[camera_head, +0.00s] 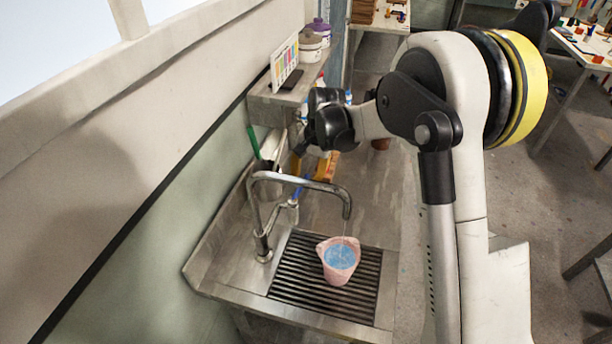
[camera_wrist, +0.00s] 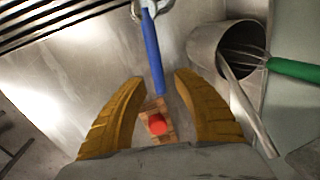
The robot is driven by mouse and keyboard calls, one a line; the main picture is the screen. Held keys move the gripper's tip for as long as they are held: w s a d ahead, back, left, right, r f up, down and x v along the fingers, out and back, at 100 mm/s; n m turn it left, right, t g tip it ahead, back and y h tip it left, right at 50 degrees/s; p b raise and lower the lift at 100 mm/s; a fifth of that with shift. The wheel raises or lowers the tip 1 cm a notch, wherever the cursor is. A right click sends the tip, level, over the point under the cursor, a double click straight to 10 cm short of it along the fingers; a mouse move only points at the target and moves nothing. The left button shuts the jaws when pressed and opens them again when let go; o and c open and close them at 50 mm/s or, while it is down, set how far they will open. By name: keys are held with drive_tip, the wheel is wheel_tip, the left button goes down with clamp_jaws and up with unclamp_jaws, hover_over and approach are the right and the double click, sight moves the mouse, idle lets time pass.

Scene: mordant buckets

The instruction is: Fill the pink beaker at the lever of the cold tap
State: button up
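The pink beaker (camera_head: 326,268) stands upright on the drain grate, below the spout of the metal tap (camera_head: 325,187). Blue liquid shows inside it, near the rim. A thin pale streak, seemingly water, runs from the spout down to the beaker. The tap's blue lever (camera_wrist: 151,50) points towards my gripper in the wrist view; it is small in the head view (camera_head: 299,188). My gripper (camera_wrist: 155,80) is open, its yellow fingers on either side of the lever's free end. Whether either finger touches the lever cannot be told.
A metal pot (camera_wrist: 205,45) with a green-handled whisk (camera_wrist: 290,68) lies close to the right finger in the wrist view. A wooden piece with a red top (camera_wrist: 157,124) shows between the fingers. The slatted grate (camera_head: 290,290) is clear around the beaker. A shelf (camera_head: 262,105) holds jars behind.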

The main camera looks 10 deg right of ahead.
drive_tip(key=shift+r, duration=0.1)
wheel_tip(320, 180, up, 12)
drive_tip(key=s+d, duration=0.1)
drive_tip(key=d, duration=0.1)
idle(0.3)
idle(0.6)
